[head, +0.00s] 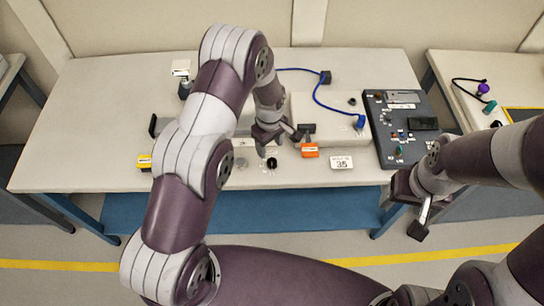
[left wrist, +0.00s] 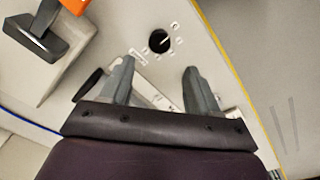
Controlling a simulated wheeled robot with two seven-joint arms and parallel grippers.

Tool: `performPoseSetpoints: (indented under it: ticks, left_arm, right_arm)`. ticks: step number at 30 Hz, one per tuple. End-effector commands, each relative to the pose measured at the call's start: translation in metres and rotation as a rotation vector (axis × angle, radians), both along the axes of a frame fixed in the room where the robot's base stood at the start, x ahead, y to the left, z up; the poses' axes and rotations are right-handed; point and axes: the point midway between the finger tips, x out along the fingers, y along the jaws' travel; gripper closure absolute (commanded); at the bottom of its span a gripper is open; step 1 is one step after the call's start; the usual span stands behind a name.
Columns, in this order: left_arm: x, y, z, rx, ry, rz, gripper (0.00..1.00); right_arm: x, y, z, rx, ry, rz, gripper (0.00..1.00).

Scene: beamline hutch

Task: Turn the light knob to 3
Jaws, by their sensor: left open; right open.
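A small black knob (head: 271,163) is on the near part of the pale bench. In the left wrist view the knob (left wrist: 159,41) is round, with a light pointer line and small white labels around it; I cannot read the labels. I cannot tell from lettering that it is the light knob. My left gripper (head: 280,145) is over the bench just beyond the knob. In the left wrist view its fingers (left wrist: 160,68) are apart with nothing between them, and the knob shows past their tips. My right gripper (head: 421,218) is open and empty in front of the bench's right end.
An orange item (head: 309,150) and a white "35" card (head: 341,162) are right of the knob. A yellow item (head: 144,162) is left. A dark control panel (head: 372,112) and a blue cable (head: 328,106) are farther right. The bench's left part (head: 90,125) is clear.

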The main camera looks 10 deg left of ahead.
Motion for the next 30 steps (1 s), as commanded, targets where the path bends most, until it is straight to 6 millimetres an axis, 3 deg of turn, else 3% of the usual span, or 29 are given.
performPoseSetpoints:
  ticks: [3,9,15,22,23,27,30]
  left_arm:
    - [-0.001,0.0,-0.029,0.001,0.004,-0.001,0.39]
    - [0.0,0.0,-0.066,0.001,0.001,-0.002,0.39]
    - [0.0,0.0,-0.079,0.0,-0.001,-0.002,0.39]
    - [0.0,0.0,-0.08,0.0,-0.001,-0.002,0.39]
    - [0.0,0.0,-0.08,0.0,-0.001,-0.002,0.46]
    - [0.0,0.0,-0.08,-0.001,-0.001,-0.002,0.91]
    - [0.0,0.0,-0.08,-0.001,-0.001,-0.002,0.95]
  right_arm:
    - [0.0,0.0,0.012,0.0,0.0,0.0,0.32]
    - [0.0,0.0,0.018,0.0,0.0,0.0,0.32]
    - [0.0,0.0,0.019,0.0,0.0,0.0,0.32]
    - [0.0,0.0,0.019,0.0,0.0,0.0,0.32]
    - [0.0,0.0,0.019,0.0,0.0,0.0,0.32]
    - [0.0,0.0,0.019,0.0,0.0,0.0,0.32]
    - [0.0,0.0,0.019,0.0,0.0,0.0,0.32]
